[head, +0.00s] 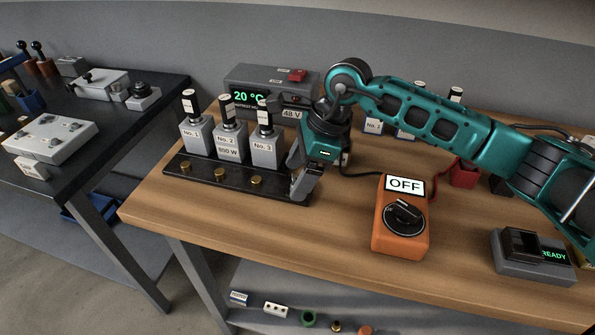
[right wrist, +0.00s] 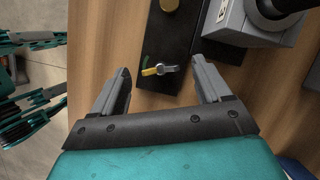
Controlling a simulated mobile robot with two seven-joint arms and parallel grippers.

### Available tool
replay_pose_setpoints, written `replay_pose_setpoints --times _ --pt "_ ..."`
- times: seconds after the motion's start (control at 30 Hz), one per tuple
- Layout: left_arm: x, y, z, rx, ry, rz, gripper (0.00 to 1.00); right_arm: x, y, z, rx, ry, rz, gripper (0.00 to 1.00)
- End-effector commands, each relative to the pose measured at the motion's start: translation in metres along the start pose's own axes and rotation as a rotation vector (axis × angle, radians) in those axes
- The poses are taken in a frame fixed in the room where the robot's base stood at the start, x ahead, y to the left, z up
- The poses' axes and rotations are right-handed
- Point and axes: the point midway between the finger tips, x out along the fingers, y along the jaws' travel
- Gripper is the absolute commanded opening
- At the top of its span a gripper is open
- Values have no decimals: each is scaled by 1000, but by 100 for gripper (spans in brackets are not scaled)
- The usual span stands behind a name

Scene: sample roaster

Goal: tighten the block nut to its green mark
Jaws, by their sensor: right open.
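The block nut (right wrist: 168,69) shows in the right wrist view as a small silver winged nut with a yellow pointer on the black block (right wrist: 156,44). A short green mark (right wrist: 147,60) lies just above the pointer, and the pointer looks apart from it. My right gripper (right wrist: 161,75) is open, with one finger on each side of the nut and gaps between. In the head view, my right gripper (head: 300,190) is at the right end of the black block (head: 205,178) and hides the nut. My left gripper is not in view.
Grey units No. 1 (head: 195,134), No. 2 (head: 230,141) and No. 3 (head: 267,146) stand on the block behind brass knobs (head: 218,175). A heater box (head: 250,80) reads 20 °C. An orange switch box (head: 400,240) reads OFF. A device at right (head: 525,270) reads READY.

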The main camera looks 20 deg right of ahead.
Motion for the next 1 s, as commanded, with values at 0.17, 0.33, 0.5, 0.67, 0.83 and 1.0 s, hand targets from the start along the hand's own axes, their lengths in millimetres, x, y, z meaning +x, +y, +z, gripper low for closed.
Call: replay_pose_setpoints --times 0.17,0.33,0.5,0.67,0.83,1.0 --pt "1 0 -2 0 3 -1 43 7 0 0 0 -1 -1 77" --pt "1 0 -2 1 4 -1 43 7 0 0 0 -1 -1 77" --pt "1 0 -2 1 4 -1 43 7 0 0 0 -1 -1 64" --pt "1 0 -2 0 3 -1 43 6 0 0 0 -1 -1 49" --pt "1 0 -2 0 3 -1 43 6 0 0 0 -1 -1 33" --pt "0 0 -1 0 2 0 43 6 0 0 1 -1 -1 21"
